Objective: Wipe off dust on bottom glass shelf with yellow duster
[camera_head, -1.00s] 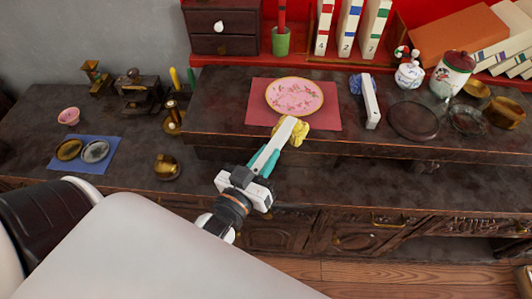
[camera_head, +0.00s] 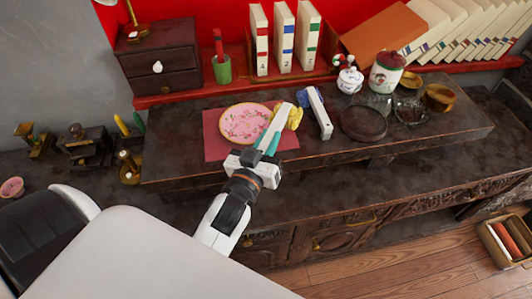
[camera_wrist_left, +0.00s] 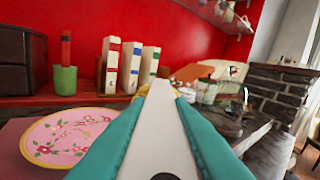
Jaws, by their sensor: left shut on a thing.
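My left gripper (camera_head: 268,142) is shut on the white handle of the yellow duster (camera_head: 294,117). In the head view the duster's yellow end points away from me, over the right part of the red mat. In the left wrist view the white handle (camera_wrist_left: 158,125) lies between my teal fingers and hides most of the yellow end. A glass shelf (camera_wrist_left: 212,14) with small objects on it shows at the top right of that view; I cannot tell whether it is the bottom one. No dust can be made out on it. My right gripper is not in view.
A pink plate (camera_head: 245,123) lies on the red mat (camera_head: 215,150). A blue-headed duster (camera_head: 320,115) lies to the right. Several books (camera_head: 283,38), a green cup (camera_head: 221,70), jars (camera_head: 386,72) and a dark round dish (camera_head: 364,123) stand nearby.

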